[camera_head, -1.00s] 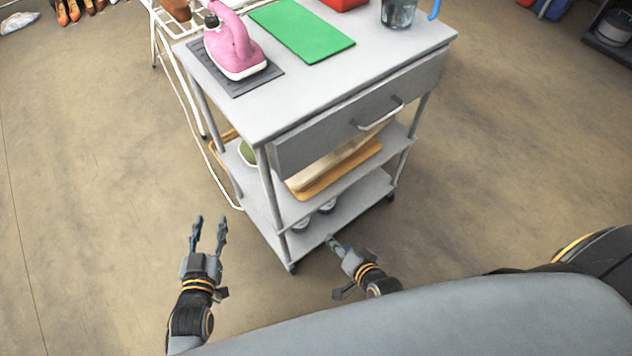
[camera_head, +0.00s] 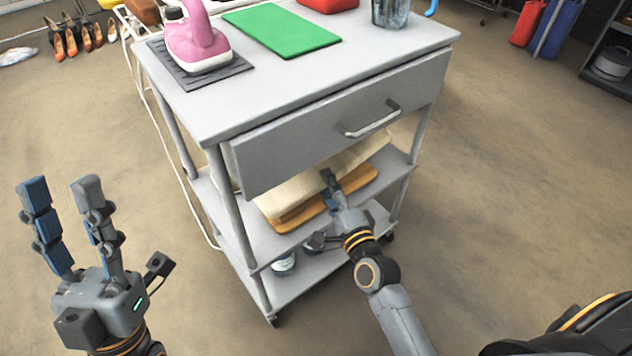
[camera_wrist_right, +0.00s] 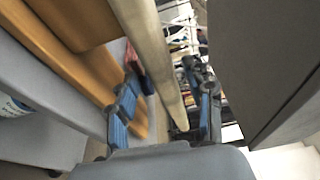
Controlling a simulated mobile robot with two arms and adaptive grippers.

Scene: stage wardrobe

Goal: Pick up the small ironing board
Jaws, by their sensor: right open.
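The small ironing board, with a cream padded top (camera_head: 292,194) over a brown wooden base (camera_head: 359,181), lies on the trolley's middle shelf below the drawer. The drawer hides part of it. My right gripper (camera_head: 329,180) is open at the board's near edge. In the right wrist view, the cream top (camera_wrist_right: 156,60) runs between the spread fingers of the right gripper (camera_wrist_right: 165,112), with visible space on both sides. The wooden part (camera_wrist_right: 70,50) is to the left. My left gripper (camera_head: 62,190) is open and empty, left of the trolley.
The grey trolley (camera_head: 230,110) has a closed drawer (camera_head: 300,150) close above the board. A pink iron (camera_head: 195,45), a green mat (camera_head: 282,30) and a glass jar (camera_head: 391,12) are on its top. The floor on the right is clear.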

